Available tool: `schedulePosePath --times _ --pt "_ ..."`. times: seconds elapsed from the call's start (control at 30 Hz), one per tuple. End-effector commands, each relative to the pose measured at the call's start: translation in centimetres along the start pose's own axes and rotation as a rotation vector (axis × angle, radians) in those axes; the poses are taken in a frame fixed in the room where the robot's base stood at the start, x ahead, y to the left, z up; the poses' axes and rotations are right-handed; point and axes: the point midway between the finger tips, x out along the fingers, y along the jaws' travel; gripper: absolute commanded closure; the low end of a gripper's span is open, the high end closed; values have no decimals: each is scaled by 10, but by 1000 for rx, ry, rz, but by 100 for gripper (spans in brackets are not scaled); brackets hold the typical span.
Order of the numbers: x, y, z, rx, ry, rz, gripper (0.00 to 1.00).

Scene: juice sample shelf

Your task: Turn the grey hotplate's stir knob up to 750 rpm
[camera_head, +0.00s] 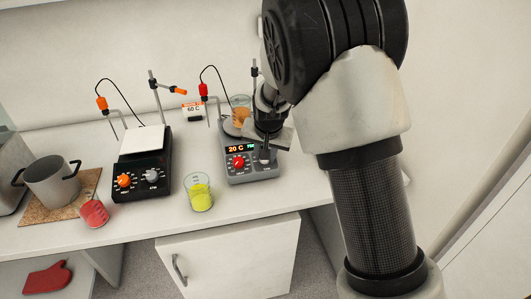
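The grey hotplate (236,179) stands on the bench right of centre. Its front has a lit display (240,149) reading 20 C on the left; the rest of the display is too small or covered to read. A red knob (238,163) sits on the left of its front panel. My gripper (265,155) reaches down over the right side of that panel, where the stir knob is largely hidden by it. I cannot tell whether the fingers touch or grip the knob. A beaker of orange liquid (240,108) stands on the hotplate, partly behind my arm.
A black hotplate (143,170) with a white top stands to the left. A beaker of yellow-green liquid (199,194) stands between the hotplates, near the front edge. A red beaker (94,212) and a metal pot (51,183) are at far left. A 60 C sign (193,108) stands behind.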

Motion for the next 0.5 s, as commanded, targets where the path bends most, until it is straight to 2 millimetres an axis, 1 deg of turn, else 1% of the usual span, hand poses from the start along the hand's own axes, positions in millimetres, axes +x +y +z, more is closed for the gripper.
schedulePosePath --times 0.2,0.5 --pt "-1 0 0 85 -1 10 96" --pt "0 -1 0 124 -1 13 96"
